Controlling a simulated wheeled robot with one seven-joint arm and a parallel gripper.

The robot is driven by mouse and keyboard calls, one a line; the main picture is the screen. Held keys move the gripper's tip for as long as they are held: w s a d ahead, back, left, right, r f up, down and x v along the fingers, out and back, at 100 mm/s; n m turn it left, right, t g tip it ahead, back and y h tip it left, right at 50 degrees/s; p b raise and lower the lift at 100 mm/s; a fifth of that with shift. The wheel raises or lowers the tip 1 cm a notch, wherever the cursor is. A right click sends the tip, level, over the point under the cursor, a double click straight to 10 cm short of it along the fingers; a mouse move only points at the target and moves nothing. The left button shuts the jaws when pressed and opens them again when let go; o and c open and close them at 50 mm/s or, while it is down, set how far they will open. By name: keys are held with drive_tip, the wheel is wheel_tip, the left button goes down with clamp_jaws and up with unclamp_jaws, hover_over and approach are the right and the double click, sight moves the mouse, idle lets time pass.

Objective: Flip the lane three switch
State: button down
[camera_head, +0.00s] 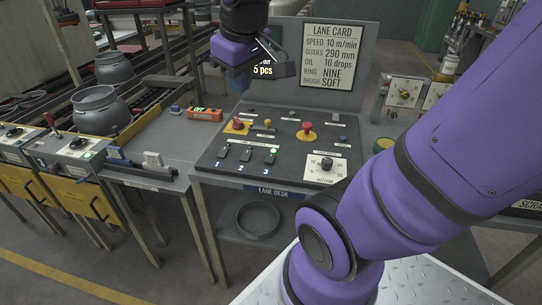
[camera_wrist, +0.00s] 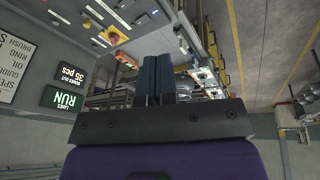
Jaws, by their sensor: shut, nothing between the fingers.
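The lane desk (camera_head: 205,165) has three black switches on its front left, marked 1, 2 and 3. The lane three switch (camera_head: 270,158) is the rightmost of these, with a small green light by it. The switches marked 1 (camera_head: 223,151) and 2 (camera_head: 246,154) stand to its left. My gripper (camera_wrist: 157,58) is shut and empty, its two dark blue fingers together. In the head view it hangs above the back of the desk, well clear of the switches.
A red mushroom button (camera_head: 307,127) on yellow, a red-handled control (camera_head: 238,123) and a dial (camera_head: 327,163) share the desk top. A lane card (camera_head: 333,48) stands behind. An orange box with a green display (camera_head: 205,114) sits on the left table. A screen reads RUN (camera_wrist: 68,99).

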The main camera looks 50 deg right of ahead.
drive_tip(key=w+d+f+n+g, duration=0.2)
drive_tip(key=w+d+f, duration=0.6)
drive_tip(key=d, duration=0.1)
drive_tip(key=n+g+y, duration=0.2)
hover_over(271, 162)
drive_tip(key=w+d, duration=0.1)
drive_tip(key=d, duration=0.1)
wheel_tip(271, 162, down, 11)
drive_tip(key=shift+f, duration=0.15)
drive_tip(key=f, duration=0.4)
drive_tip(key=a+f, duration=0.1)
drive_tip(key=f, duration=0.4)
drive_tip(key=s+f, duration=0.1)
drive_tip(key=f, duration=0.3)
drive_tip(key=shift+a+f, duration=0.3)
drive_tip(key=shift+f, duration=0.1)
drive_tip(key=shift+f, duration=0.1)
drive_tip(key=shift+s+a+f, duration=0.1)
drive_tip(key=shift+a+f, duration=0.05)
drive_tip(key=shift+f, duration=0.1)
drive_tip(key=shift+r, duration=0.15)
